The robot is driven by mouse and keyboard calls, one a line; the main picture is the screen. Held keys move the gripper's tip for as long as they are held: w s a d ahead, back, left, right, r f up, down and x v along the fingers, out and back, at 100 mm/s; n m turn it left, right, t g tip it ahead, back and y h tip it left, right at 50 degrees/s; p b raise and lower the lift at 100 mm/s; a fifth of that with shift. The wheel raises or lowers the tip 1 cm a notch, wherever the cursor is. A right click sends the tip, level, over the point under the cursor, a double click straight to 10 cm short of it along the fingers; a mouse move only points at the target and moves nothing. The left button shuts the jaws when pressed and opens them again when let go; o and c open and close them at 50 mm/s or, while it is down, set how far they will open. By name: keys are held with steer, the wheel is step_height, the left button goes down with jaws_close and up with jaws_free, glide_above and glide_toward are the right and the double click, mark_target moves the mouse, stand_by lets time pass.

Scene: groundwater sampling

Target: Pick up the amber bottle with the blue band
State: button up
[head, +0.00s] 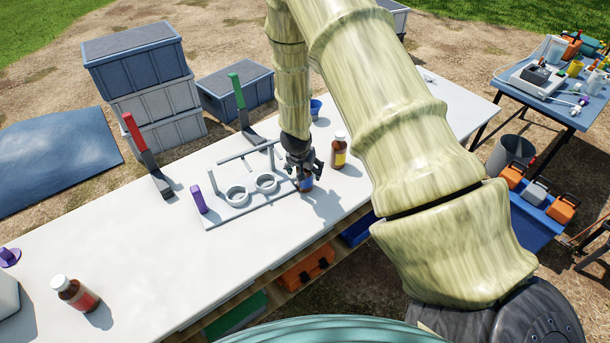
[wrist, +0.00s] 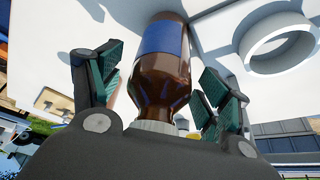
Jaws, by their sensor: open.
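The amber bottle with the blue band (wrist: 163,68) stands on the white table, seen from above in the wrist view. Its pale cap (wrist: 156,127) is close to my palm. My gripper (wrist: 166,90) is open, with one finger on each side of the bottle; a gap shows on the left, and contact on the right is unclear. In the head view my gripper (head: 303,172) points down over this bottle (head: 306,184), hiding most of it beside the grey rack.
The rack (head: 240,211) with two rings stands just left of my gripper. A yellow-banded amber bottle (head: 339,150) stands to the right and behind. A red-banded bottle (head: 75,293) is at the front left. A blue cup (head: 315,108) stands farther back.

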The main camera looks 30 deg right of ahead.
steer(key=shift+c, duration=0.2)
steer(key=c, duration=1.3)
steer(key=shift+r, duration=0.15)
